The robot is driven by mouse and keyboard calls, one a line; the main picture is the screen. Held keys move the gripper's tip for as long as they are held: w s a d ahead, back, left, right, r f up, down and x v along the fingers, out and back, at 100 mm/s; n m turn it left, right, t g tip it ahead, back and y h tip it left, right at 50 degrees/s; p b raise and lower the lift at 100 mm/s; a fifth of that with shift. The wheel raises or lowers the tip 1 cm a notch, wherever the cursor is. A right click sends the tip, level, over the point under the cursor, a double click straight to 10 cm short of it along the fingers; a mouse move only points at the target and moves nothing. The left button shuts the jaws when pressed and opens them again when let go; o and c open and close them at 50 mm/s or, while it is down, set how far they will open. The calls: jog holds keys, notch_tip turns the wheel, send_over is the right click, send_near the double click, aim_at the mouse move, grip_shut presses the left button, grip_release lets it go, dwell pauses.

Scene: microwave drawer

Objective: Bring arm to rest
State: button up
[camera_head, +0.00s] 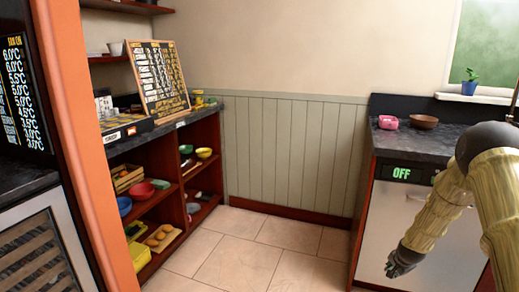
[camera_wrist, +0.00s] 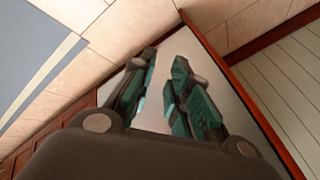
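My gripper (camera_head: 392,268) hangs at the end of my yellowish patterned arm at the right of the head view, in front of the silver appliance front (camera_head: 430,225) with a green "OFF" display (camera_head: 401,173). In the wrist view, my gripper (camera_wrist: 165,75) shows two teal-padded fingers set apart, with a gap between them. Nothing is held between the fingers. The tiled floor and the pale panel lie beyond them. I cannot tell the exact distance from the gripper to the appliance front.
A pink container (camera_head: 388,122) and a brown bowl (camera_head: 424,121) stand on the dark right counter. Left shelves hold bowls and trays, including a red bowl (camera_head: 143,190). A menu board (camera_head: 158,80) stands above them. The tiled floor (camera_head: 240,250) between is clear.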

jog(key=s+a+f+n+g, duration=0.1)
jog(key=s+a+f+n, duration=0.2)
jog(key=s+a+f, duration=0.6)
jog(key=s+a+f+n+g+y, duration=0.1)
jog(key=s+a+f+n, duration=0.15)
jog(key=s+a, duration=0.55)
jog(key=s+a+f+n+g, duration=0.1)
jog(key=s+a+f+n, duration=0.3)
jog(key=s, duration=0.9)
jog(key=s+a+n+g+y, duration=0.1)
jog(key=s+a+n, duration=0.1)
jog(key=s+a, duration=0.65)
jog(key=s+a+r+n+g, duration=0.1)
jog(key=s+a, duration=0.1)
jog(key=s, duration=0.5)
jog(key=s+a+r+n+g, duration=0.1)
jog(key=s+r+n, duration=0.1)
jog(key=s, duration=0.5)
notch_tip(320, 180, up, 16)
jog(key=p, duration=1.7)
jog(key=shift+w+r+t, duration=0.15)
jog(key=shift+r+t, duration=0.1)
jog(key=shift+t, duration=0.05)
